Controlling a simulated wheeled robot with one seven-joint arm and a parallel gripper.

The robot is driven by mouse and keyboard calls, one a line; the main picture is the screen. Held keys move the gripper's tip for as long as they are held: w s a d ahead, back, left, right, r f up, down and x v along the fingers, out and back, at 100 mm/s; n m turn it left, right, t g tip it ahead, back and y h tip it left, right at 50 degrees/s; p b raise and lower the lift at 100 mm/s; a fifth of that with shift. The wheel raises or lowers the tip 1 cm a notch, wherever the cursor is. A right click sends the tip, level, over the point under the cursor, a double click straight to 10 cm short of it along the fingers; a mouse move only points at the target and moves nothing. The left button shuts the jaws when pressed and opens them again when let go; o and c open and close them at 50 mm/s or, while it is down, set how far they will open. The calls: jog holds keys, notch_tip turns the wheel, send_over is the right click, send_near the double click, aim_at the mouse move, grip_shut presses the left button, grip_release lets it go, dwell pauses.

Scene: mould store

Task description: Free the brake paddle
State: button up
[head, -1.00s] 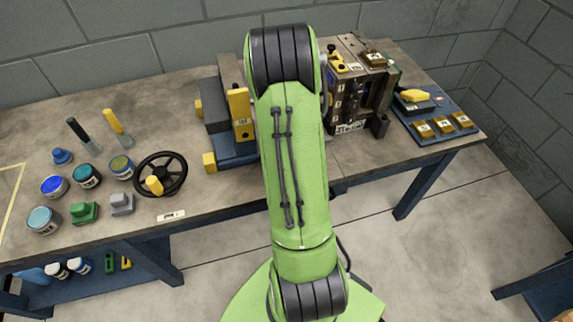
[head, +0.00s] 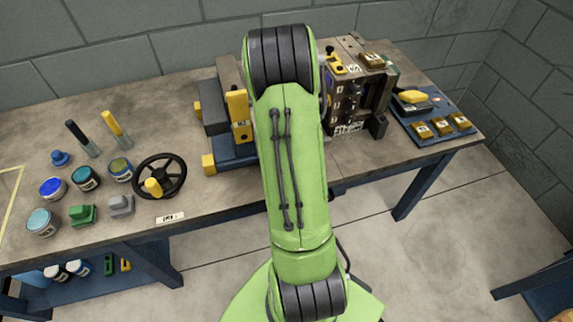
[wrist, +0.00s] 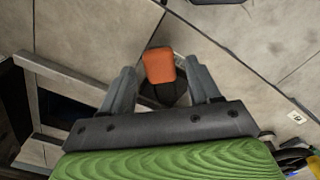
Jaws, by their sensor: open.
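An orange pad (wrist: 158,65), which looks like the brake paddle, shows in the wrist view on a dark mount. My gripper (wrist: 162,80) is open in the wrist view, with one grey finger to the left of the pad and one to the right. The pad appears between the fingertips, and I cannot tell whether either finger touches it. In the head view my green arm hides the gripper and I cannot make out the orange pad.
The workbench (head: 225,195) carries a black handwheel (head: 176,176), a clamp with a yellow lever (head: 238,108), a dark mould block (head: 345,100) and a blue tray (head: 440,133) with brass blocks. Several jars stand at the left. Floor (head: 430,235) in front is clear.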

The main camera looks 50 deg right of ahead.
notch_tip(320, 180, up, 15)
jog(key=p, duration=0.4)
jog(key=shift+r+p, duration=0.15)
jog(key=shift+p, duration=0.2)
